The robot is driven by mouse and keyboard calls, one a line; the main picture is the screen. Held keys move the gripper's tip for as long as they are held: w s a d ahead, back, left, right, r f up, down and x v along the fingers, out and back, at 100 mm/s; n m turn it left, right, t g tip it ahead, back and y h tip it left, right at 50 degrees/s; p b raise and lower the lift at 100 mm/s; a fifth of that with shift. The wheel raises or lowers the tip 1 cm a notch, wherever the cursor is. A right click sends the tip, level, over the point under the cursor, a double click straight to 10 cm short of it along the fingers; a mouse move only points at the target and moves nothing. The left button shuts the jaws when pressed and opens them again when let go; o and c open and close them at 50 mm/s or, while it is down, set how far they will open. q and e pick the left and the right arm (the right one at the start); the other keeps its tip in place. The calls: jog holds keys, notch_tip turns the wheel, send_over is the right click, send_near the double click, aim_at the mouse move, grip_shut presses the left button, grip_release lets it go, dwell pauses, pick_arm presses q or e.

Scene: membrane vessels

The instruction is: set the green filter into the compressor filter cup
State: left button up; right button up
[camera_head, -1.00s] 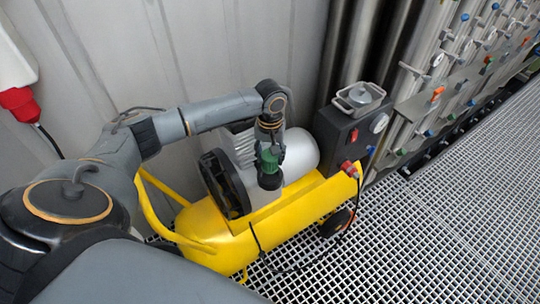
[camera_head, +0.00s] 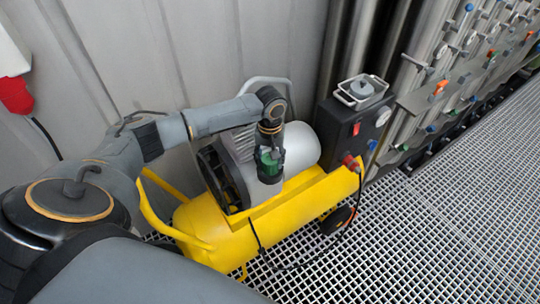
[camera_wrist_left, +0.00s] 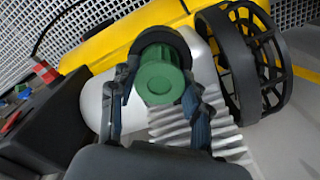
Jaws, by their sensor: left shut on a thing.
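My left gripper (camera_head: 268,153) points down over the yellow compressor and is shut on the green filter (camera_head: 269,161). In the left wrist view, the filter (camera_wrist_left: 160,77) sits between the two dark fingers of the gripper (camera_wrist_left: 160,98). The dark filter cup (camera_head: 269,178) is directly below the filter in the head view. In the left wrist view, the cup's dark rim (camera_wrist_left: 158,36) curves around the far side of the filter. The filter's lower end is hidden, so I cannot tell how deep it sits. My right gripper is not in view.
The yellow compressor tank (camera_head: 235,240) stands on a white grating floor (camera_head: 440,235). A silver motor (camera_head: 300,150) and black fan (camera_wrist_left: 240,62) are close to the gripper. A dark control box (camera_head: 348,135) stands to the right. A metal wall is behind.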

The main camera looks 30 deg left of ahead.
pick_arm(q)
jog(key=shift+f, duration=0.4)
jog(key=o, duration=1.2)
notch_tip(320, 180, up, 12)
dwell(0.4)
